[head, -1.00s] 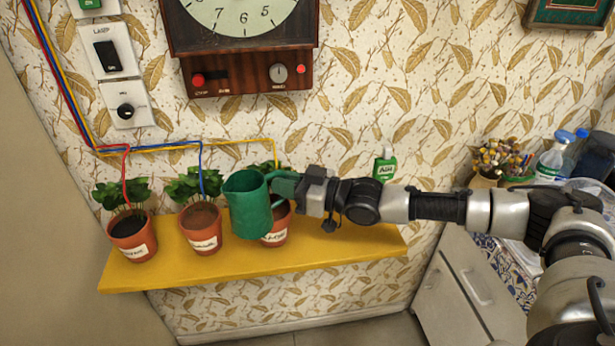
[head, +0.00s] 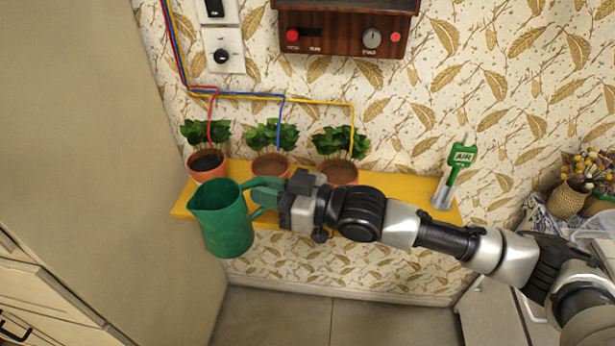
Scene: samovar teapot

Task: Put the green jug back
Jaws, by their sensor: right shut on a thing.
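The green jug (head: 223,222) hangs upright in front of the yellow shelf in the head view, left of my right gripper (head: 277,200). My right gripper is shut on the jug's handle side; the gripper's body hides part of the grip. The jug covers part of the shelf's left front edge. My left gripper is not in view.
The yellow shelf (head: 403,188) holds three potted plants (head: 207,163) with coloured wires. A green-topped AIR bottle (head: 457,165) stands at its right end. A pale cabinet side (head: 90,130) rises at the left. The floor (head: 300,315) below is clear.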

